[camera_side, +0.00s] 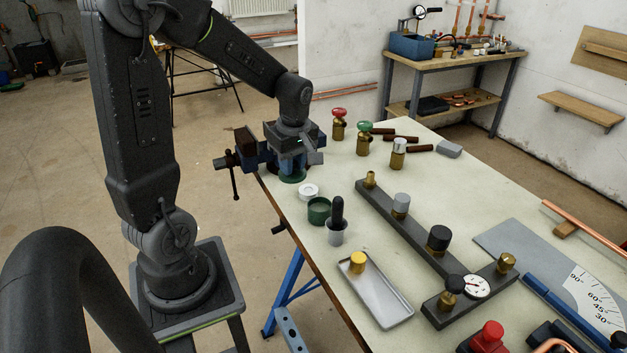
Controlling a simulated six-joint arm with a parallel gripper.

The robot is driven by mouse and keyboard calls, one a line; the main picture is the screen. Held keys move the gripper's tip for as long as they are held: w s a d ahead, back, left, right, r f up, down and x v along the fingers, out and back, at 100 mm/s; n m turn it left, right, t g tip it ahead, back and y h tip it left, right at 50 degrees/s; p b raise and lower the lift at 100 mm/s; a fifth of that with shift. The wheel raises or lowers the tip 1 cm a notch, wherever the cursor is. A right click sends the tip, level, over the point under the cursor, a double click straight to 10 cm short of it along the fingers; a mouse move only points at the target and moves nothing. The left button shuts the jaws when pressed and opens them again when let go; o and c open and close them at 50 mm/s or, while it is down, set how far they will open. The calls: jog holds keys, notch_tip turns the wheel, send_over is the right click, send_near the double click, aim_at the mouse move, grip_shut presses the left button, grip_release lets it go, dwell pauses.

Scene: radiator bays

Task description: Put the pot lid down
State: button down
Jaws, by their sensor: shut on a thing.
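My gripper (292,163) points down over the far left corner of the table, beside the vise. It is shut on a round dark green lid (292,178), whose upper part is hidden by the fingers. I cannot tell whether the lid touches the tabletop or hangs just above it. A green pot (319,213) stands to the lower right of the lid, near the table's left edge. A white ring-shaped piece (308,191) lies between the lid and the pot.
A blue vise (247,150) is clamped at the table corner close behind my gripper. A grey cup with a black-handled tool (337,224) stands by the pot. Valves with red and green knobs (363,137) stand to the right. A dark manifold bar (415,235) crosses the table (460,185).

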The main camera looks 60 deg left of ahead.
jog(key=s+a+r, duration=0.3)
send_over(329, 178)
notch_tip(329, 178, down, 4)
jog(key=shift+n, duration=0.3)
jog(key=f, duration=1)
jog(key=shift+w+d+f, duration=0.1)
jog(key=shift+w+d, duration=0.05)
jog(key=shift+d, duration=0.1)
jog(key=shift+f, duration=0.1)
jog(key=shift+f, duration=0.1)
jog(key=c, duration=1)
grip_release()
jog(key=shift+o, duration=0.2)
